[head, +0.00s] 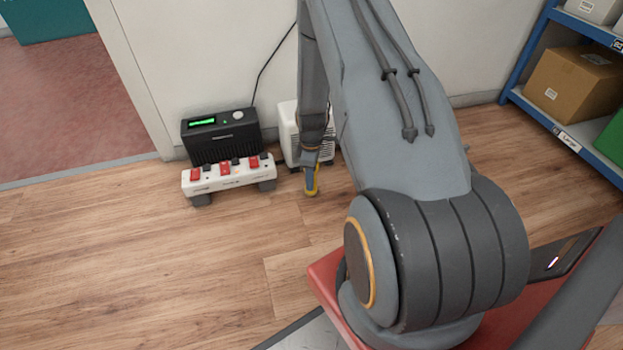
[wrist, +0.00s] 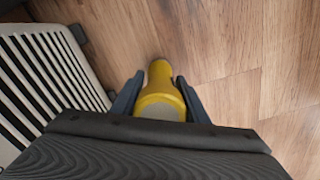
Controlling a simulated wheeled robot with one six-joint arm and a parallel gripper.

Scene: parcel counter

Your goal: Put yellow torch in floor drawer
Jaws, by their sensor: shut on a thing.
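The yellow torch (wrist: 160,82) is between the two fingers of my gripper (wrist: 160,98) in the wrist view. My gripper is shut on it. In the head view the torch (head: 312,181) shows as a small yellow piece at the end of my arm, and my gripper (head: 311,160) is low over the wooden floor beside a white louvred unit. I cannot tell whether the torch touches the floor. No floor drawer can be made out in either view.
The white louvred unit (head: 289,132) stands by the wall, also at left in the wrist view (wrist: 45,75). Left of it are a black box with a green display (head: 221,137) and a white strip with red switches (head: 229,177). A blue shelf (head: 545,112) holds boxes. Floor at left is clear.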

